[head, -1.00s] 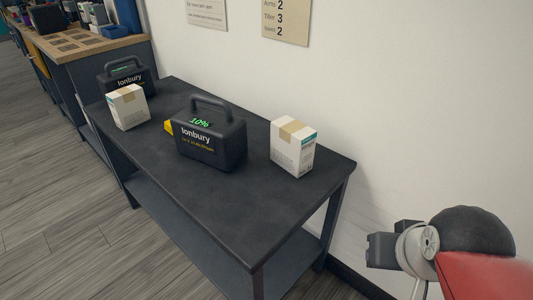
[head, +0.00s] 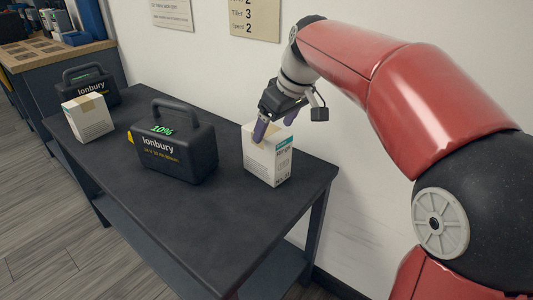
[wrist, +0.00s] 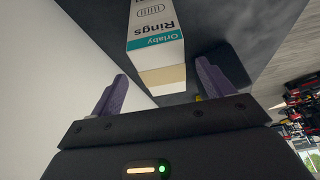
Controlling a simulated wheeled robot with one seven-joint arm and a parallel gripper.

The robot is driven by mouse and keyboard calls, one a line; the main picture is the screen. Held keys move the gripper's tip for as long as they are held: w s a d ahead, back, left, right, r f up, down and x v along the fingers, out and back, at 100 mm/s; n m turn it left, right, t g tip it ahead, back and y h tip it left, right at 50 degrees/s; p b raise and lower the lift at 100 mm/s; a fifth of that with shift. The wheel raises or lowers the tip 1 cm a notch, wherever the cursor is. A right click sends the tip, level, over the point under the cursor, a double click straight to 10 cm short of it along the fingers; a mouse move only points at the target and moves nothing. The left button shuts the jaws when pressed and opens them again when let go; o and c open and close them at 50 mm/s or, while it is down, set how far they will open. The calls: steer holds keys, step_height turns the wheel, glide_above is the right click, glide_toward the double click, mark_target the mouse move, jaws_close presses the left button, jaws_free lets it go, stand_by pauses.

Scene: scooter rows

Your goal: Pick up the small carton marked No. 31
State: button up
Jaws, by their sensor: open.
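A small white carton (head: 267,160) with tan tape and a teal label stands upright at the right end of the dark table. In the wrist view this carton (wrist: 154,38) reads "Orlaby Rings". A second white carton (head: 88,118) stands at the left, in front of a black case. No number 31 is legible on either. My gripper (head: 276,124) is open at the top of the right carton, its purple fingers pointing down. In the wrist view the carton's taped end lies between and beyond the fingertips (wrist: 162,84); I cannot tell whether they touch it.
A black Ionbury case (head: 173,143) with a handle and a green 10% display stands between the cartons. Another black case (head: 92,83) is behind the left carton. The dark table's (head: 215,215) front is clear. A white wall (head: 350,150) rises close behind.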

mark_target(269, 131)
steer(key=x, duration=0.5)
steer(key=shift+w+a+f, duration=0.2)
steer(key=shift+w+a, duration=0.05)
steer(key=shift+a, duration=0.15)
steer(key=shift+w+a+f, duration=0.15)
steer(key=shift+f, duration=0.3)
steer(key=shift+f+b, duration=0.25)
steer(key=shift+b, duration=0.15)
steer(key=shift+c, duration=0.4)
steer(key=c, duration=1)
steer(key=shift+c, duration=0.5)
steer(key=shift+r, duration=0.15)
